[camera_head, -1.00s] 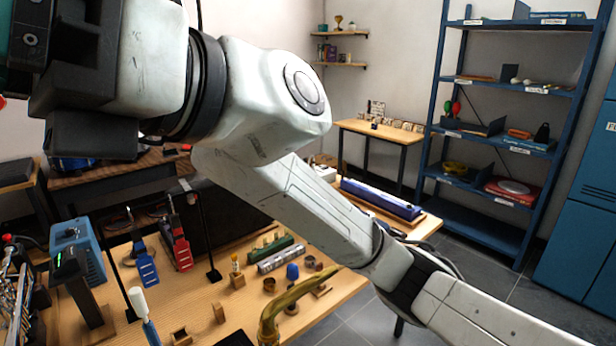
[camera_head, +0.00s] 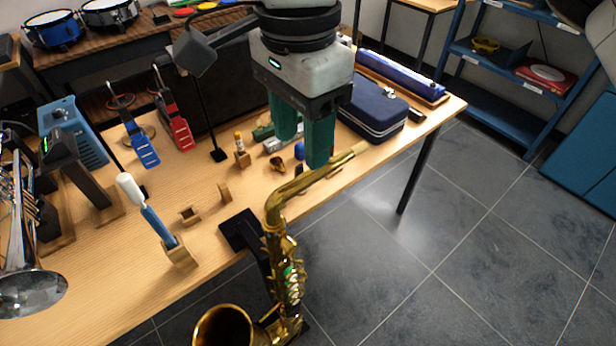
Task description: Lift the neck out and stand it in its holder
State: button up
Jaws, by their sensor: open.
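The brass neck (camera_head: 297,187) sits at the top of the gold saxophone (camera_head: 285,270), which stands upright at the table's front edge. The neck bends and slants up to the right, ending in a tan tip. My gripper (camera_head: 303,154) points down with two green fingers apart, just above and behind the neck in the picture. The right fingertip overlaps the neck's outline; I cannot tell whether it touches. I cannot tell which is the neck's holder.
A wooden block (camera_head: 180,256) holds a white-headed swab (camera_head: 132,190). A dark blue case (camera_head: 374,108) lies right of my gripper. Red (camera_head: 174,120) and blue (camera_head: 140,145) straps hang on stands at left. The floor at right is clear.

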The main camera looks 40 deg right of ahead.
aim_at(306, 175)
jog(key=shift+s+d+f+p, duration=0.1)
jog(key=shift+f+p, duration=0.2)
jog(key=shift+f, duration=1.6)
jog(key=shift+s+d+f+p, duration=0.1)
jog(key=shift+f+p, duration=0.15)
jog(key=shift+f, duration=1.6)
grip_shut()
